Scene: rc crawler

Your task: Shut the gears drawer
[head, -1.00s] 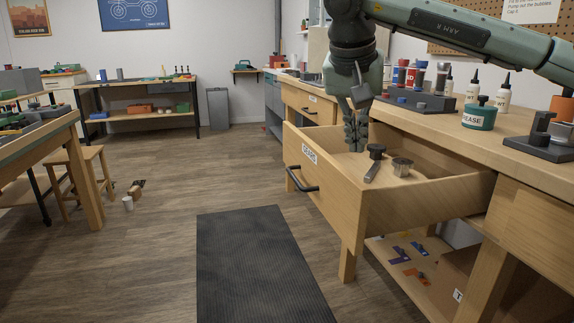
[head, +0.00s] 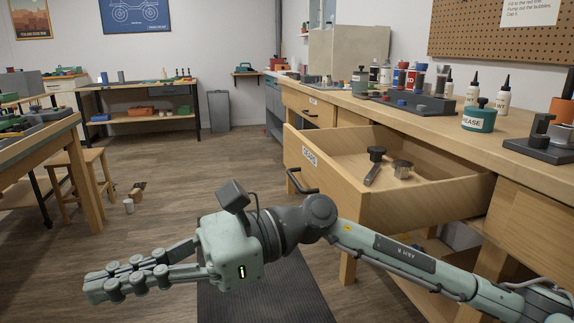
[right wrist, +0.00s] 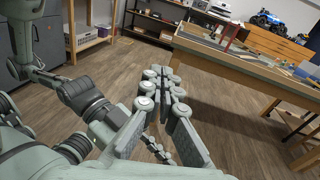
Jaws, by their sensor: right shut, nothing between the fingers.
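The gears drawer (head: 335,188) juts out of the wooden workbench, open, at right of centre in the head view. Its front carries a GEARS label (head: 309,157) and a dark bar handle (head: 302,183). Inside lie a dark-headed metal part (head: 375,165) and a small round metal piece (head: 402,169). My right gripper (head: 92,285) is shut and empty, left of and nearer than the drawer, pointing left. It also shows in the right wrist view (right wrist: 165,72). Part of my left arm shows in that view; its fingers are mostly hidden.
The benchtop holds a grease tub (head: 479,118), white bottles and a dark rack (head: 420,103). A dark mat (head: 290,290) lies on the floor below my right arm. A stool (head: 80,180) and another table (head: 40,145) stand at left. The floor before the drawer is open.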

